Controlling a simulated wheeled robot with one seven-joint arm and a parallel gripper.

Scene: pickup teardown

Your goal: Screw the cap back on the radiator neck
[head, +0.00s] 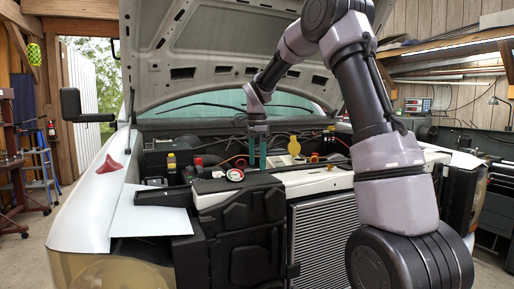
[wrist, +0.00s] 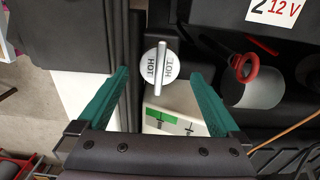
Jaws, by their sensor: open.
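The cap is a round white disc with a raised pale bar and the word HOT on it (wrist: 149,70). In the wrist view it lies ahead, between the lines of my two green fingers. My gripper (wrist: 160,74) is open and empty, its fingers apart on either side of the cap without visibly touching it. The gripper also shows in the head view (head: 257,158), pointing down over the front of the engine bay. The radiator neck is not visible, so I cannot tell whether the cap sits on it. The finned radiator (head: 325,240) stands at the front.
A grey cylinder (wrist: 258,88) with a red ring is right of the cap. A 12 V label (wrist: 280,10) is beyond. A small round red and white item (head: 235,175) lies on the front panel. The raised hood (head: 215,45) hangs above; a white sheet (head: 150,212) lies left.

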